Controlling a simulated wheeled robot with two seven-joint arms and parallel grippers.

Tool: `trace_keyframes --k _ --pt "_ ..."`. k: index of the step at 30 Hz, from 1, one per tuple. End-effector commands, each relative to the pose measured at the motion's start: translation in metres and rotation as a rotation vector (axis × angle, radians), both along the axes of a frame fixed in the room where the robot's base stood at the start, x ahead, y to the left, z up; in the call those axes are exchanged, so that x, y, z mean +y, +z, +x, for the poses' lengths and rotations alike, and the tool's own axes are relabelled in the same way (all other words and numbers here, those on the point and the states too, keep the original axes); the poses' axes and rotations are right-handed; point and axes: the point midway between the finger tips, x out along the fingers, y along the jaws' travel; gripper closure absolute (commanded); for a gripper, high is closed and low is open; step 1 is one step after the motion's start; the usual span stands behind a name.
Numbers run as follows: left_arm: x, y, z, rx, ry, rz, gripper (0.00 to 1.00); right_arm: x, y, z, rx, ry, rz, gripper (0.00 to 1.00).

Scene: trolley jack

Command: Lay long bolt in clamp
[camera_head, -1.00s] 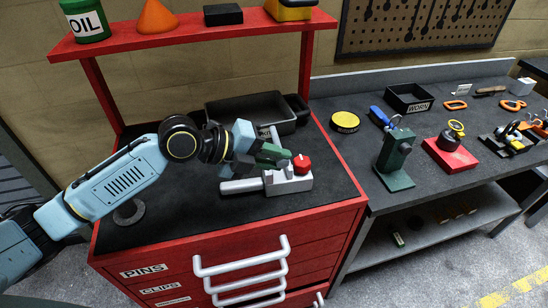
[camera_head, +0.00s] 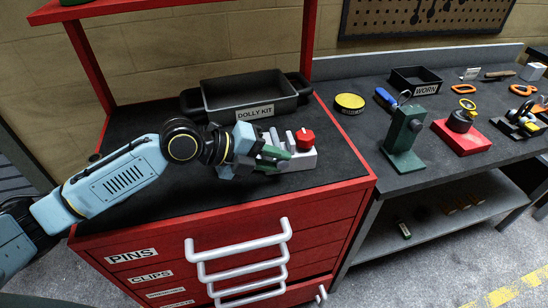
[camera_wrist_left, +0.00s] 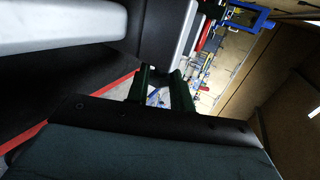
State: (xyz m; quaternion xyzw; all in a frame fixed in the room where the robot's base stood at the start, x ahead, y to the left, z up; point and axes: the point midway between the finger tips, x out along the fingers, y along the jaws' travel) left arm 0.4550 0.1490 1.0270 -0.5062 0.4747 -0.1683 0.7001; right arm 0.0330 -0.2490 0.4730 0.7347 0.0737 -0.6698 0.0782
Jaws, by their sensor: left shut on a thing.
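The grey clamp (camera_head: 303,159) with a red knob (camera_head: 305,137) stands on the red cabinet's dark top. My left gripper (camera_head: 276,157) is right at the clamp's left side, its green fingers low against it. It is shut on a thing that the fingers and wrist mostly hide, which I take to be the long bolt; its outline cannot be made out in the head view. The two green fingers (camera_wrist_left: 163,90) also show in the left wrist view. A large pale grey bar (camera_wrist_left: 60,28) crosses the top left there; I cannot tell what it is. My right gripper is not in view.
A black "DOLLY KIT" tray (camera_head: 225,112) stands behind the gripper. A red shelf (camera_head: 150,9) hangs above the cabinet top. To the right, the workbench holds a yellow-topped tin (camera_head: 349,102), a green stand (camera_head: 404,140) and a red block (camera_head: 460,137).

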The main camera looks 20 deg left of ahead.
Motion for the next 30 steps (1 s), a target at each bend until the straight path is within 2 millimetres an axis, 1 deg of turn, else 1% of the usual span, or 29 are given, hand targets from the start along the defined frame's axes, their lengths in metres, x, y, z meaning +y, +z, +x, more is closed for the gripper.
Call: trace_keyframes --k 10,22,23,28,30 --pt "0.0001 0.001 0.0005 -0.002 0.0 -0.001 1.0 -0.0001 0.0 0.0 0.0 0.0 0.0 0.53" --pt "0.0 -0.0045 0.0004 -0.003 0.0 0.0 1.0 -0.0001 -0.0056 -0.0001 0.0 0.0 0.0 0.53" --pt "0.0 -0.004 0.0004 -0.002 0.0 -0.001 0.75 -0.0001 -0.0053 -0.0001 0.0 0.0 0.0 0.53" --pt "-0.0001 -0.0038 0.0003 -0.002 0.0 -0.001 0.52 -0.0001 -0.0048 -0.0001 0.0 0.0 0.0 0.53" --pt "0.0 -0.004 0.0003 -0.002 0.0 0.0 0.52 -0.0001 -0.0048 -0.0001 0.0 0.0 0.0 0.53"
